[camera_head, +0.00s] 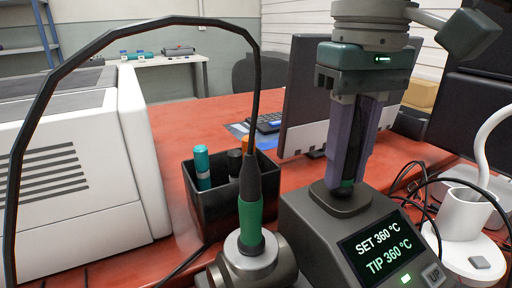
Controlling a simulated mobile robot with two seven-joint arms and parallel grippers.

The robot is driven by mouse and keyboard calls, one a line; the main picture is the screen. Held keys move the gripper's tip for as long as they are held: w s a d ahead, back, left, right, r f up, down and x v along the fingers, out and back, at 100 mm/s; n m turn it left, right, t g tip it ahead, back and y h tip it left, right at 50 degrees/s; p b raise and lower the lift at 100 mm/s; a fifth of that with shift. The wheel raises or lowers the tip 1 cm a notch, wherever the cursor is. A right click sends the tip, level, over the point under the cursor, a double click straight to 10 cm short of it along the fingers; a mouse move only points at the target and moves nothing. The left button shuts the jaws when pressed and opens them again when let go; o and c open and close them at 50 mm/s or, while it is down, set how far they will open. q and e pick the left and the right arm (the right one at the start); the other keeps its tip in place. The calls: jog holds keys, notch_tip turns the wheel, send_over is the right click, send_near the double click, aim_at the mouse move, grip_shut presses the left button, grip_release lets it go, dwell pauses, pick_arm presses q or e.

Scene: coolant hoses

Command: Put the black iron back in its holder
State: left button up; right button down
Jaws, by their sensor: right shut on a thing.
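My right gripper (350,172) comes down from the top right, its fingers shut on a dark upright tool, which looks like the black iron (357,134). The fingers hide much of it, and a little dark green shows near its lower end. That end is at the dark round collar (341,199) on top of the grey soldering station; I cannot tell how far it is seated. A second iron (250,205), with a black grip and green lower part, stands upright in a round grey holder (251,262) left of the station. My left gripper is not in view.
The station's display (382,246) reads SET 360 and TIP 360. A black cable arches from the green-and-black iron to the left. A black bin (215,218) with markers stands behind it. A monitor (302,100) is behind the gripper, a white cup (463,213) at right.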

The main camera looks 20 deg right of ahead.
aim_at(356, 112)
jog(key=shift+c, duration=0.4)
grip_release()
dwell(0.4)
jog(key=shift+r+p, duration=1.3)
jog(key=shift+r, duration=0.55)
jog(key=shift+r+p, duration=0.6)
jog(key=shift+r, duration=0.35)
